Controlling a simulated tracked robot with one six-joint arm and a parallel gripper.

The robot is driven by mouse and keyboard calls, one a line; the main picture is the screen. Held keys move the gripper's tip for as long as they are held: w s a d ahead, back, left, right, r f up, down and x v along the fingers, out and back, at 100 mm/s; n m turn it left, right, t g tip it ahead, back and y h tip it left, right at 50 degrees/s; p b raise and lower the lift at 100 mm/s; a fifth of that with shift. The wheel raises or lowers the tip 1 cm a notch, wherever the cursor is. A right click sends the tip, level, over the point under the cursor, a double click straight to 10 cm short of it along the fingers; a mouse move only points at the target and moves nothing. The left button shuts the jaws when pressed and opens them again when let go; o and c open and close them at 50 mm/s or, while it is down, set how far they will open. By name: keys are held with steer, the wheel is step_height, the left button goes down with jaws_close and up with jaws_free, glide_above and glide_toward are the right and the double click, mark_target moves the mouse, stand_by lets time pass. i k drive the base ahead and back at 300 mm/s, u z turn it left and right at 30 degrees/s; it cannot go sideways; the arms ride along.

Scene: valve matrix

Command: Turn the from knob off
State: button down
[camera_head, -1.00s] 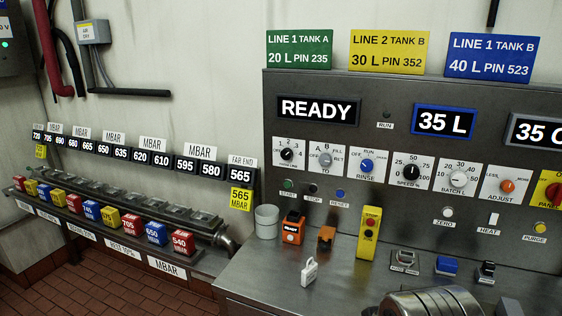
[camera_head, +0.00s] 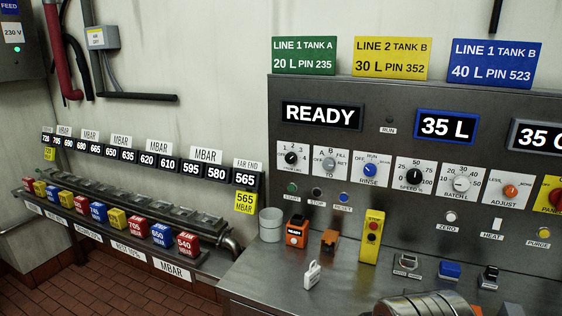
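The knob that seems to be the from knob (camera_head: 291,158) is a small black dial on a white plate marked 1 to 4. It sits at the left end of the knob row on the grey metal panel (camera_head: 400,98), below the READY display (camera_head: 320,115). The small print under it is too fine to read surely, and I cannot tell exactly where its pointer stands. A grey knob (camera_head: 329,164) marked A, B, FILL and RET is just to its right. My gripper's fingers are not in view, and nothing touches the knob.
A ribbed metal cylinder (camera_head: 425,306), perhaps part of my arm, shows at the bottom edge. Space before the from knob is clear.

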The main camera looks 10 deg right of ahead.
mark_target(290, 158)
steer(key=u, duration=0.05)
steer(key=i, duration=0.5)
steer(key=k, duration=1.35)
steer(key=u, duration=0.25)
steer(key=i, duration=0.35)
steer(key=u, duration=0.55)
steer(key=i, duration=1.55)
steer(key=z, duration=0.35)
